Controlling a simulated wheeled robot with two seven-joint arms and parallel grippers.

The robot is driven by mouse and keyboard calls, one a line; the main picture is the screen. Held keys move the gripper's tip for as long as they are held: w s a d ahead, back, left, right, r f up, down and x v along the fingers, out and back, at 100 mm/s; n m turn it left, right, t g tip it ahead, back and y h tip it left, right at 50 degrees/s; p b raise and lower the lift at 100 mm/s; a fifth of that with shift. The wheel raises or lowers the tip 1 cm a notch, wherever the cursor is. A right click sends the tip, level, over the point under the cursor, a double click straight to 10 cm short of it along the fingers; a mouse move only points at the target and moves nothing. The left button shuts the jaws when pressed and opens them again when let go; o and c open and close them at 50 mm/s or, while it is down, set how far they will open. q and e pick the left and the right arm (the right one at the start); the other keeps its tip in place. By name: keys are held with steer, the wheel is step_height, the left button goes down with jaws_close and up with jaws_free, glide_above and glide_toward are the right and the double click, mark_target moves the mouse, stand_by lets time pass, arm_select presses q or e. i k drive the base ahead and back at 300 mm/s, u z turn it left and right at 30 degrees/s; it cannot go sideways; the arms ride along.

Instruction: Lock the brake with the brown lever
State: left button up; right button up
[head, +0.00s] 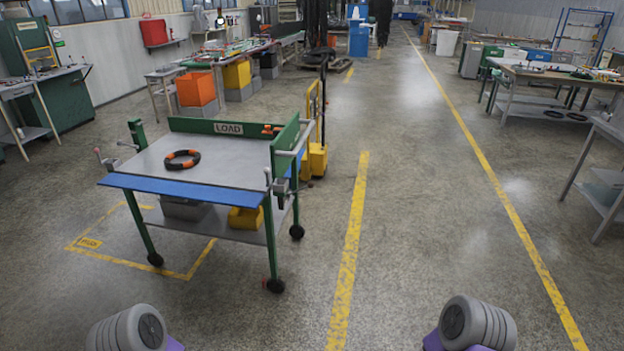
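A green-framed cart (215,164) with a grey top and a sign reading LOAD stands left of centre. A small lever (99,155) with a dull reddish knob sticks up at its left end. Another small lever (268,178) with a pale knob stands at its front right corner. They are too small to tell surely which is brown, and no brake marking is readable. Neither gripper shows; only grey and purple parts of my arms appear at the bottom edge, well apart from the cart.
A black and orange ring (182,160) lies on the cart top. Yellow floor lines (128,263) marked PUDI frame the cart's left side. A yellow pallet truck (314,155) stands behind it. The floor in front and to the right is clear.

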mark_target(310, 185)
steer(key=z, duration=0.35)
steer(key=i, duration=3.15)
steer(key=u, duration=0.5)
